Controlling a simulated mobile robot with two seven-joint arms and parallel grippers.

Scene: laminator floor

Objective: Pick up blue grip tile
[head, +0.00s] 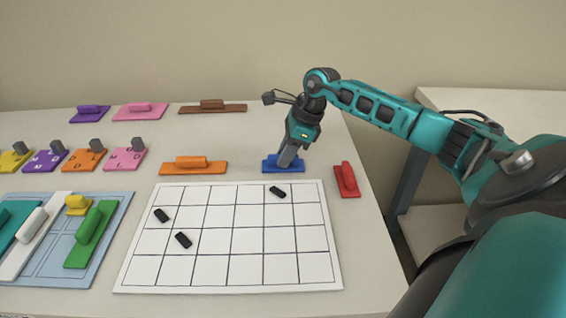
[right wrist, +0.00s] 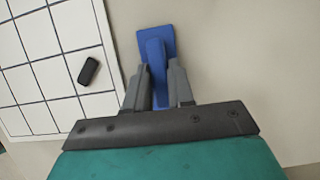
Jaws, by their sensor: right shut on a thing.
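The blue grip tile (head: 270,164) is a flat blue piece with a raised handle, just beyond the back edge of the white grid board. My right gripper (head: 287,160) points down over it from the right. In the right wrist view, the two grey fingers (right wrist: 160,88) stand on either side of the handle of the blue tile (right wrist: 154,42), shut on it. The fingers hide part of the tile. The tile appears to be at table level; I cannot tell whether it touches the table. My left gripper is not in view.
The white grid board (head: 230,240) bears black pieces (head: 278,192). An orange tile (head: 193,167) lies left of the blue one, a red tile (head: 346,180) to its right. A light blue tray (head: 52,262) holds several tiles. Bare table lies behind the blue tile.

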